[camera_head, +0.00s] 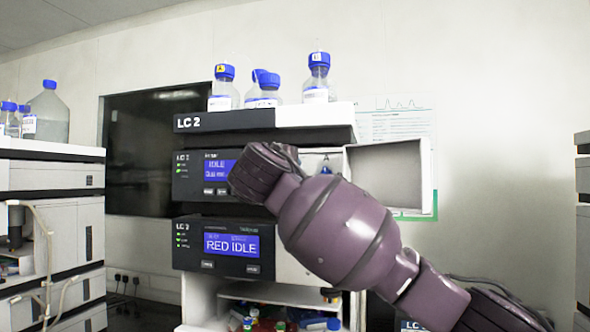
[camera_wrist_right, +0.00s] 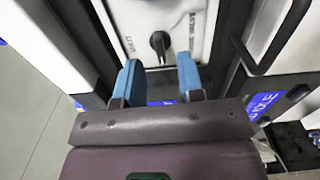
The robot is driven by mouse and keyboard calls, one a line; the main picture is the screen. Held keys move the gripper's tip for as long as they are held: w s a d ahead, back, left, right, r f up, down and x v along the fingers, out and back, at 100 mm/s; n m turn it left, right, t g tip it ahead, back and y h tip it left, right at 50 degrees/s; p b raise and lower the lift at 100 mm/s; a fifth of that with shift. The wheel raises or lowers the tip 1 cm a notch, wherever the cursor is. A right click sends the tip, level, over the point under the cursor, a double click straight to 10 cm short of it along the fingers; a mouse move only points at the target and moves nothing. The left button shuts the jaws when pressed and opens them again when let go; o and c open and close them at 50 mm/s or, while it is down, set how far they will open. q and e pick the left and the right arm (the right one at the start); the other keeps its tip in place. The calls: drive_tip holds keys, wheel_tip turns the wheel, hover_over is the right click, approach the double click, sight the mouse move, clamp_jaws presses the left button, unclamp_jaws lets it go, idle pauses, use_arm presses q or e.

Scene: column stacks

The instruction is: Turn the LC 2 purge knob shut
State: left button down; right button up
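The LC 2 stack stands in the middle of the head view, with its name on the top tray (camera_head: 225,121). Its upper module (camera_head: 190,188) shows IDLE on a blue display. My right arm crosses in front of this module and hides part of it; the gripper itself cannot be made out there. In the right wrist view a black purge knob (camera_wrist_right: 160,43) sits on a white panel (camera_wrist_right: 170,14), its lever towards my gripper. My right gripper (camera_wrist_right: 159,76) is open, its blue fingers apart and short of the knob in the picture, nothing between them. My left gripper is not in view.
A white door (camera_head: 388,178) stands open at the stack's right. Bottles with blue caps (camera_head: 223,88) stand on the tray. A lower module (camera_head: 188,262) reads RED IDLE. Other stacks stand at the left (camera_head: 60,178) and the right edge.

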drive_tip(key=shift+p+x, duration=0.35)
drive_tip(key=shift+x, duration=1.2)
clamp_jaws()
